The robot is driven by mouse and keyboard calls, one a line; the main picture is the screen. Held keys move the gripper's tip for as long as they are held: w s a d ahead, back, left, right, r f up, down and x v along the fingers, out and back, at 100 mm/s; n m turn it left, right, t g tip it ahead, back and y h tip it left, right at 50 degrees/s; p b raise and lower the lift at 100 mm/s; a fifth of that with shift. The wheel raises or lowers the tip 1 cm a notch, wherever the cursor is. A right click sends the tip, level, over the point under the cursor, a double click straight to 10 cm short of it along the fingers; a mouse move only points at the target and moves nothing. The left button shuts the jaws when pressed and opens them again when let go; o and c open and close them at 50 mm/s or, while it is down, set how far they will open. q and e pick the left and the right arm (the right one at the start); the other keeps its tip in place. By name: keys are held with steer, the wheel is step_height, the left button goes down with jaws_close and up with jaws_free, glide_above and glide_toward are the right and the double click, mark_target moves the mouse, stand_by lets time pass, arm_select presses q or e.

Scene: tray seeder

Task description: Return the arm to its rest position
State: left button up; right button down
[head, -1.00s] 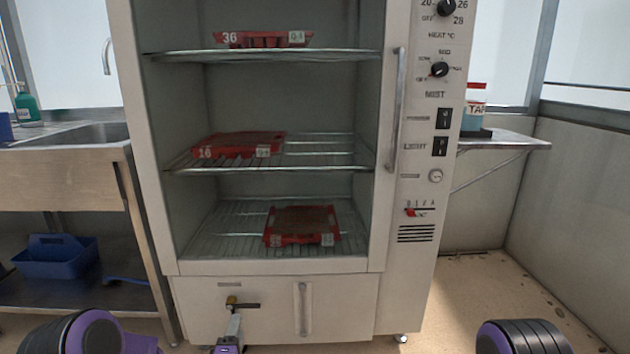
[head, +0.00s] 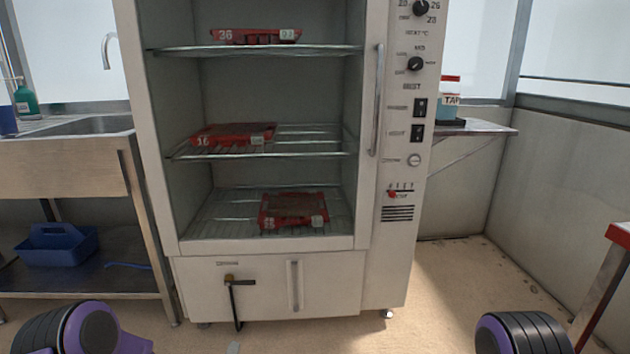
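A purple and black link of my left arm (head: 85,330) is at the bottom left. A similar link of my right arm (head: 522,335) is at the bottom right. My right gripper is out of view.
The white cabinet (head: 395,240) stands open ahead, with red trays on its top (head: 255,36), middle (head: 235,134) and bottom (head: 293,211) racks. A steel sink bench (head: 70,165) is at left. A red-edged table (head: 620,236) shows at right. Floor before the cabinet is clear.

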arm_select(q)
steer(key=s+f+m+g+b, duration=0.1)
steer(key=s+f+m+g, duration=0.25)
steer(key=s+f, duration=0.5)
steer(key=s+a+f+m+g+y+b, duration=0.1)
steer(key=s+a+f+m+g+b, duration=0.15)
steer(key=s, duration=0.75)
steer(key=s+a+f+m+g+b, duration=0.15)
steer(key=s+f+g, duration=0.25)
steer(key=s, duration=0.6)
steer(key=s+a+f+m+g+y+b, duration=0.1)
steer(key=s+a+f+g+b, duration=0.2)
steer(key=s, duration=0.8)
arm_select(e)
step_height(320, 180, down, 8)
arm_select(q)
step_height(320, 180, up, 38)
steer(key=w+a+t+p, duration=0.1)
steer(key=w+p, duration=0.1)
steer(key=p, duration=3.6)
steer(key=shift+a+n+y, duration=0.3)
steer(key=shift+a+n, duration=0.05)
arm_select(e)
step_height(320, 180, up, 38)
steer(key=shift+w+d, duration=0.2)
steer(key=shift+w, duration=0.05)
